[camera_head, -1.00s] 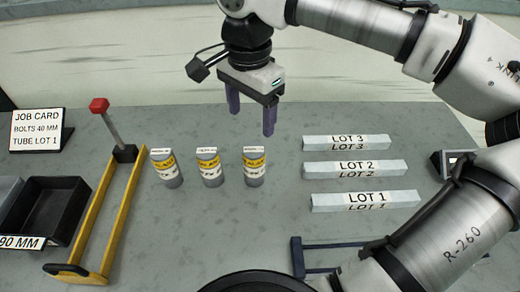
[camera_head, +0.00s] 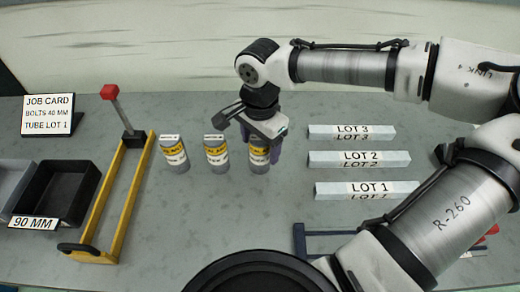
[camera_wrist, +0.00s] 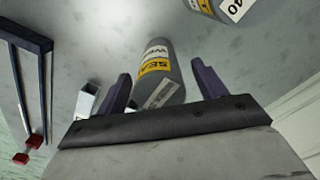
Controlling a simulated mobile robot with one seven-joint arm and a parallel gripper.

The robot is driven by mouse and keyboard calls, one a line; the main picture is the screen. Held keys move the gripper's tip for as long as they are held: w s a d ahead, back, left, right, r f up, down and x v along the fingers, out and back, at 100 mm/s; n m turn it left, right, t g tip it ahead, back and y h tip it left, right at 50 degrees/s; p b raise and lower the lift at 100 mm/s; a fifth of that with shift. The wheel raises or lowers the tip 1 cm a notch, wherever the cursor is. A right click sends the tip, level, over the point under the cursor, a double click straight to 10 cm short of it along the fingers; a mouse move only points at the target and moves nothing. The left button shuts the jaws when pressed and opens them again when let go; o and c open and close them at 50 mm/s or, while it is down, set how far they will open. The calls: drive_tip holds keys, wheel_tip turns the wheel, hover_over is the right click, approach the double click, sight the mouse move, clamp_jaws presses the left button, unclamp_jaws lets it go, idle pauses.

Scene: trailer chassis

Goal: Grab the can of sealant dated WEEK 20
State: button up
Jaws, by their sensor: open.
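Three grey cans with yellow and white bands stand upright in a row: the left can (camera_head: 174,155), the middle can (camera_head: 216,153) and the right can (camera_head: 259,160). My gripper (camera_head: 261,146) is at the right can, its purple fingers reaching down around its upper part. In the wrist view the right can (camera_wrist: 158,68) lies between the two spread fingers, with gaps on both sides. Its bands show parts of "SEA" and "WEE"; the week number is not readable.
Blocks marked LOT 3 (camera_head: 351,132), LOT 2 (camera_head: 359,159) and LOT 1 (camera_head: 367,190) lie to the right. A yellow frame (camera_head: 126,195) with a red-knobbed lever, a black bin (camera_head: 57,192) and a job card (camera_head: 48,114) are left. A dark blue frame (camera_head: 325,241) is in front.

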drive_tip(key=shift+f, duration=0.2)
drive_tip(key=c, duration=1.1)
drive_tip(key=shift+c, duration=0.6)
drive_tip(key=shift+r, duration=0.15)
